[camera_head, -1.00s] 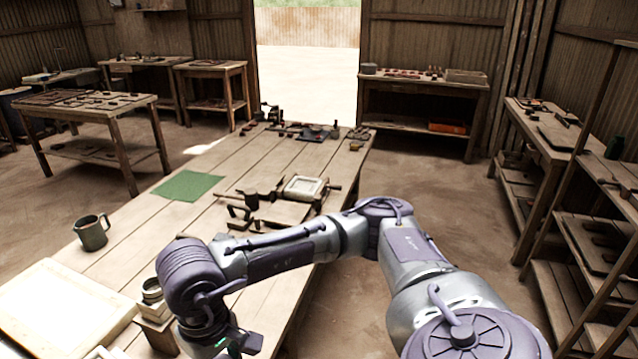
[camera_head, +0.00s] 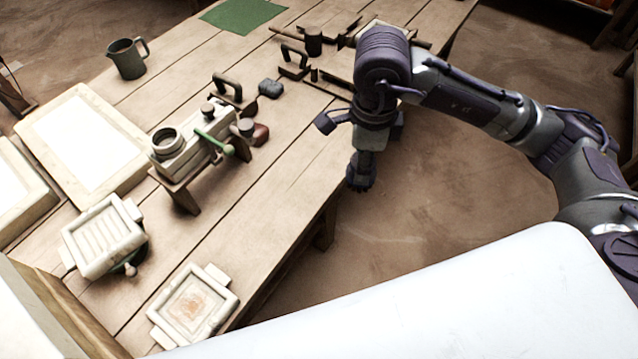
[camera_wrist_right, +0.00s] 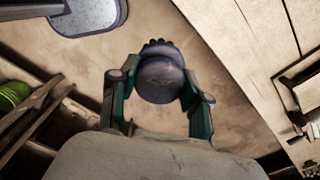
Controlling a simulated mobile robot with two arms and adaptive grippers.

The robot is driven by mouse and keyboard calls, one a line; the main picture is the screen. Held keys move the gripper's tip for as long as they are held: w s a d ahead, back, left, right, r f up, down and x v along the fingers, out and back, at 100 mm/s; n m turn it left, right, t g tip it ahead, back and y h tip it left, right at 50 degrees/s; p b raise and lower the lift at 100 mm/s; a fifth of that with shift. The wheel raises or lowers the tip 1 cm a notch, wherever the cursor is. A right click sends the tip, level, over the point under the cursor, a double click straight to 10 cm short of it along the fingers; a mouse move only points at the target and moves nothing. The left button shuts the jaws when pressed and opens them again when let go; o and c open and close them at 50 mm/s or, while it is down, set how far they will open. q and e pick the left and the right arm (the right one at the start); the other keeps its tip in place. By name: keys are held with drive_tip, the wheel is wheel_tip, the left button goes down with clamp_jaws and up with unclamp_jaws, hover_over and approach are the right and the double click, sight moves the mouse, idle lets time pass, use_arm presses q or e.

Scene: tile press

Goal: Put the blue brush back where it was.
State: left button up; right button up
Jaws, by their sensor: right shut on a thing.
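My right gripper (camera_head: 363,160) is shut on a dark blue-grey, rounded thing with a knobbly end, taken to be the blue brush (camera_head: 361,178). It hangs beside the table's right edge, over the floor. In the right wrist view the brush (camera_wrist_right: 160,78) sits between the two green-padded fingers of my right gripper (camera_wrist_right: 158,92). Which place the brush came from does not show. My left gripper is out of view.
A red-brown lump (camera_head: 260,134) and a dark rounded block (camera_head: 271,88) lie by the stand. A ribbed press mould (camera_head: 104,235) and a square tile frame (camera_head: 193,305) are nearer. The table's right strip is clear.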

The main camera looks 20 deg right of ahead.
drive_tip(key=shift+w+d+f+m, duration=0.1)
drive_tip(key=shift+f+m, duration=0.25)
drive_tip(key=shift+m, duration=0.2)
drive_tip(key=shift+w+d+f+m, duration=0.1)
drive_tip(key=shift+f+m, duration=0.2)
drive_tip(key=shift+m, duration=0.25)
drive_tip(key=shift+w+f+m+b, duration=0.1)
drive_tip(key=shift+f+m+b, duration=0.1)
drive_tip(key=shift+m+b, duration=0.4)
drive_tip(key=shift+w+f+m, duration=0.15)
drive_tip(key=shift+f+m, duration=0.05)
drive_tip(key=shift+m, duration=0.7)
drive_tip(key=w+a+f, duration=0.1)
drive_tip(key=w+f, duration=0.2)
drive_tip(key=w+a+f+p, duration=0.1)
drive_tip(key=w+a+f, duration=0.1)
drive_tip(key=w+f, duration=0.2)
drive_tip(key=w+a+f+p, duration=0.1)
drive_tip(key=w+a+f, duration=0.1)
drive_tip(key=w+f, duration=0.1)
drive_tip(key=shift+w+f, duration=0.15)
drive_tip(key=shift+f, duration=0.25)
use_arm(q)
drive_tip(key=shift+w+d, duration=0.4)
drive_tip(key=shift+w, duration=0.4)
